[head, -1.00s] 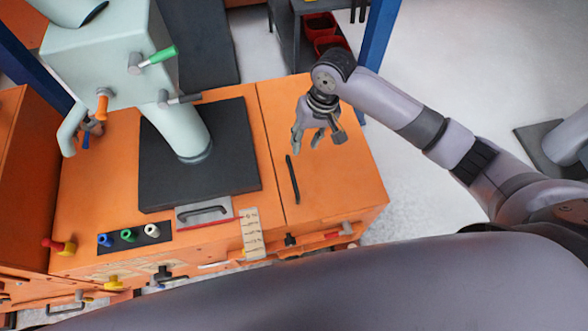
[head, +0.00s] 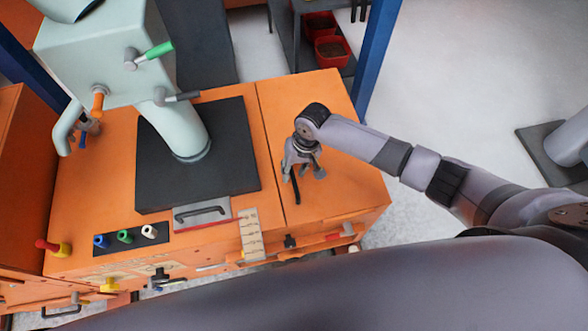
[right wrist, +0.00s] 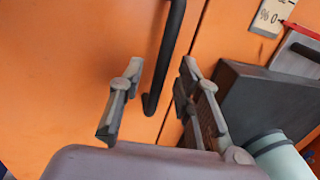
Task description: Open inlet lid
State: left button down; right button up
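The inlet lid looks to be the flat orange panel (head: 345,185) on the right of the orange machine top. It lies closed, flush with the top. A black bar handle (head: 296,190) sits near its left edge. My right gripper (head: 304,176) is open, pointing down over the handle and hiding its far part. In the right wrist view, the handle (right wrist: 165,58) runs between the two spread fingers (right wrist: 161,70); whether they touch it cannot be told. My left gripper is not in view.
Left of the lid, a pale green chute (head: 185,135) rises from a dark square plate (head: 228,165). A small grey plate with a handle (head: 203,212), a paper scale (head: 251,235) and coloured knobs (head: 124,236) line the front. Open floor lies to the right.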

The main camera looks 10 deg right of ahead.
grip_shut()
dwell(0.3)
dwell(0.6)
